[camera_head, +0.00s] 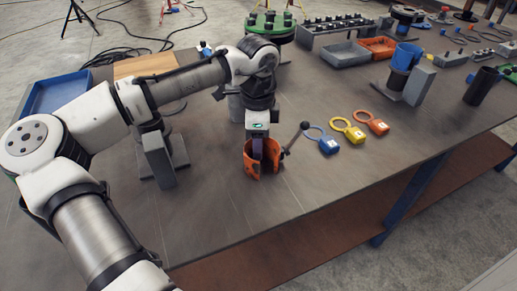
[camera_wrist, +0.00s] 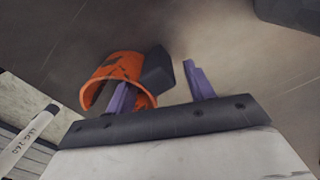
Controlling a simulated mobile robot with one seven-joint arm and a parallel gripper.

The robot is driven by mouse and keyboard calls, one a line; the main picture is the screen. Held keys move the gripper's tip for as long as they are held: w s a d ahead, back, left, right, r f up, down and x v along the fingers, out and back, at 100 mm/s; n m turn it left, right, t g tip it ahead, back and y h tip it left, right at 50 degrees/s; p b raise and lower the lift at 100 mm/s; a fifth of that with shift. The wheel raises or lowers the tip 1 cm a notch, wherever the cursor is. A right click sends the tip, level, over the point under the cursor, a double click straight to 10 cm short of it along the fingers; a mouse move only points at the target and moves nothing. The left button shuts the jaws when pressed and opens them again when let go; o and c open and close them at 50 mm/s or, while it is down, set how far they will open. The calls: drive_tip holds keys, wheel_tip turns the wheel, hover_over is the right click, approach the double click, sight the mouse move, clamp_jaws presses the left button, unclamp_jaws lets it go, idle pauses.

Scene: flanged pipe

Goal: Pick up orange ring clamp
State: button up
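The orange ring clamp (camera_head: 250,168) stands on the dark tabletop near the front edge in the head view. A lever with a dark knob (camera_head: 304,126) rises at its right side. My gripper (camera_head: 264,148) points down at the clamp from above. In the wrist view, the clamp (camera_wrist: 98,82) shows as a worn orange band with a dark block (camera_wrist: 157,70) on its side. My gripper's purple fingers (camera_wrist: 158,76) are spread. The left finger overlaps the ring opening, and the right finger stands apart from the block with a visible gap. Contact at the left finger is unclear.
Blue (camera_head: 327,145), yellow (camera_head: 354,134) and orange (camera_head: 377,127) ring tags lie right of the clamp. A grey upright block (camera_head: 158,160) stands to the left. Behind are a green flanged piece (camera_head: 270,22) and a grey tray (camera_head: 345,54). The tabletop front right of the clamp is clear.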

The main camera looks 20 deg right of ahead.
clamp_jaws()
wheel_tip(320, 180, up, 10)
drive_tip(key=shift+r, duration=0.1)
idle(0.6)
